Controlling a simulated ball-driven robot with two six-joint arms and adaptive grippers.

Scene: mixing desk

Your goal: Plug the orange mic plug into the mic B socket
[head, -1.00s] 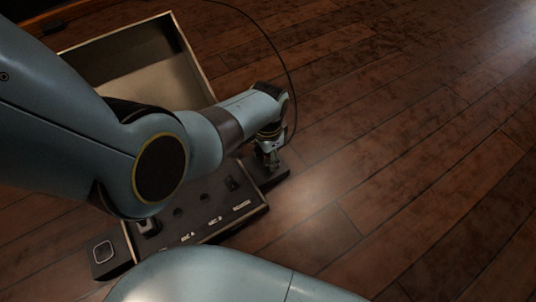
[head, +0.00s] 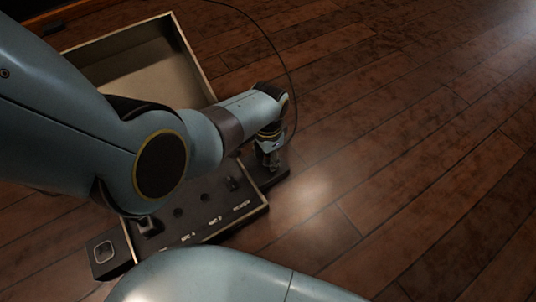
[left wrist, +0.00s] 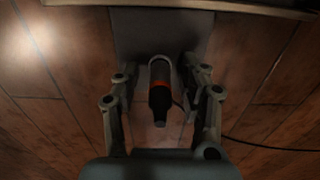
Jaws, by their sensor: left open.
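The mic plug (left wrist: 160,100) shows in the left wrist view as a black body with an orange band. It sits between the fingers of my left gripper (left wrist: 160,82), which are open with a gap on each side. In the head view my left gripper (head: 268,160) is over the dark block at the panel's right end, and the plug is mostly hidden there. The mic B socket (head: 205,197) is a dark round hole above its label on the panel, left of the gripper. My right gripper is not in view.
The dark panel (head: 225,222) carries another round socket (head: 178,212) by the mic A label. A shallow open box (head: 130,62) lies behind it, partly hidden by my arm. A thin black cable (head: 284,62) loops beside the gripper. Wooden floor at right is clear.

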